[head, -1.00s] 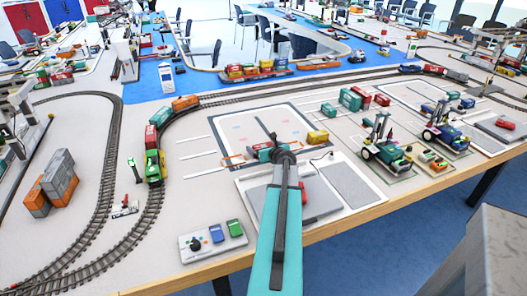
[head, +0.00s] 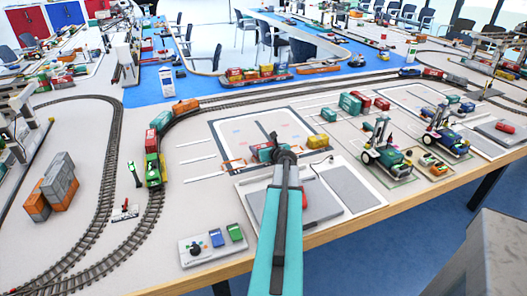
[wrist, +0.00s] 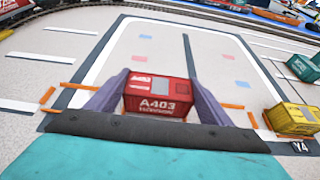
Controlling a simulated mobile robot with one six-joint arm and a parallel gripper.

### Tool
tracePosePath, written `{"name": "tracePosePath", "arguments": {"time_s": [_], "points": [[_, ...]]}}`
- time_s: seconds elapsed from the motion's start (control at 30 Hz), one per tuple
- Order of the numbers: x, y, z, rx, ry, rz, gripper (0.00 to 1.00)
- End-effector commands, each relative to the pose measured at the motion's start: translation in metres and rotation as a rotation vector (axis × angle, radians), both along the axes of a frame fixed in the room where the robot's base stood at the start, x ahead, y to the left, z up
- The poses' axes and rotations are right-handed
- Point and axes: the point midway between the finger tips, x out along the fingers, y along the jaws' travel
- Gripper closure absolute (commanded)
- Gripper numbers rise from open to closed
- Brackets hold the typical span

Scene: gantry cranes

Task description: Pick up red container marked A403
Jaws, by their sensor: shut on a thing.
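The red container marked A403 (wrist: 157,95) sits between the two grey-purple fingers of my gripper (wrist: 158,100) in the wrist view. Its white lettering faces the camera. The fingers are closed on its left and right sides. Behind it is the black-outlined pale pad (wrist: 150,40) with a dark centre line. I cannot tell whether the container touches the table. In the head view my gripper (head: 284,150) is at the near edge of that pad, and the arm largely hides the container.
A yellow container (wrist: 292,118) stands close on the right, with a teal container (wrist: 303,67) behind it. Wheeled crane models (head: 386,155) stand further right. A green locomotive (head: 153,170) is on the curved track to the left. A control box (head: 212,245) lies in front.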

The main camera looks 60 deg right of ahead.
Motion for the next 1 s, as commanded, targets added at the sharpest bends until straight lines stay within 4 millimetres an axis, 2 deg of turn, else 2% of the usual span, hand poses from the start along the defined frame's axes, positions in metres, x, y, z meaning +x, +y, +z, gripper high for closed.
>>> {"name": "tracePosePath", "arguments": {"time_s": [0.3, 0.5, 0.7, 1.0], "points": [[0.0, 0.0, 0.046, -0.001, -0.002, 0.0, 0.51], [0.0, 0.0, 0.068, 0.0, -0.001, 0.001, 0.51], [0.0, 0.0, 0.078, -0.001, -0.001, 0.0, 0.51], [0.0, 0.0, 0.079, 0.001, -0.001, 0.001, 0.51]]}}
